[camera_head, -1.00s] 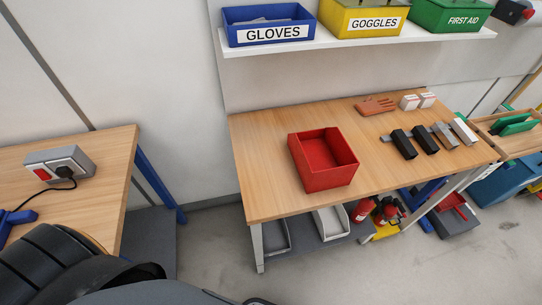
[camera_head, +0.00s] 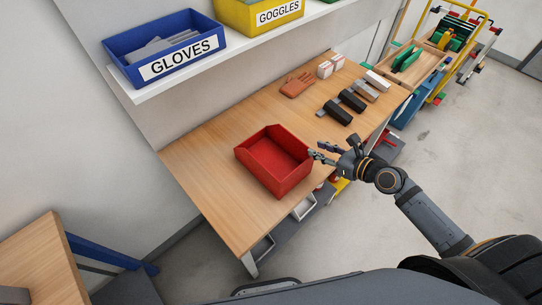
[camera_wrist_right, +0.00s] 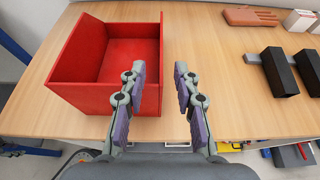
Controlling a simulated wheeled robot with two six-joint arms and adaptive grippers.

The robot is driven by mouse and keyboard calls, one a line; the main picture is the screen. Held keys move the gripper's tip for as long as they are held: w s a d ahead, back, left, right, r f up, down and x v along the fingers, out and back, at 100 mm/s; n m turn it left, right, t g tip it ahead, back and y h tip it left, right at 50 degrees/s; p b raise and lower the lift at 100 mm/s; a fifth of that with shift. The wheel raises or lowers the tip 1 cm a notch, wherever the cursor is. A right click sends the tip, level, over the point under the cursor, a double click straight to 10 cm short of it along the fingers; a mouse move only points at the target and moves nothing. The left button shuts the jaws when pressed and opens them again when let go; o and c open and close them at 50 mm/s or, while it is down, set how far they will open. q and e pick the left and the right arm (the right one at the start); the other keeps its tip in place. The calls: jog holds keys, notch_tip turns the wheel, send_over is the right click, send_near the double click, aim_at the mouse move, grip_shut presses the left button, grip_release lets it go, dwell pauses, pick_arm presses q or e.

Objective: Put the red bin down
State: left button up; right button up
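The red bin (camera_head: 274,160) is an empty open-topped box standing upright on the wooden workbench (camera_head: 205,150). It also shows in the right wrist view (camera_wrist_right: 80,82). My right gripper (camera_head: 314,150) is at the bin's right side in the head view. My left gripper is not in view.
Black and grey blocks (camera_head: 334,112), a brown glove (camera_head: 297,84) and small white boxes (camera_head: 326,68) lie on the bench's far right part. A shelf (camera_head: 145,92) with a blue gloves bin (camera_head: 165,48) hangs above. The bench left of the red bin is clear.

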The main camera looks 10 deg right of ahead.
aim_at(297, 139)
jog(key=x, duration=0.4)
jog(key=shift+w+a+f, duration=0.15)
jog(key=shift+w, duration=0.2)
jog(key=shift+w+a+f, duration=0.15)
jog(key=shift+w+f, duration=0.05)
jog(key=shift+w, duration=0.1)
jog(key=x, duration=0.5)
jog(key=shift+a+r+p, duration=0.1)
jog(key=shift+r+p, duration=0.15)
jog(key=shift+p, duration=0.05)
jog(key=shift+w+f, duration=0.1)
jog(key=c, duration=0.3)
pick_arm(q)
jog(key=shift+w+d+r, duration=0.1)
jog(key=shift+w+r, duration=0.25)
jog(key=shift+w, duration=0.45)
pick_arm(e)
grip_shut()
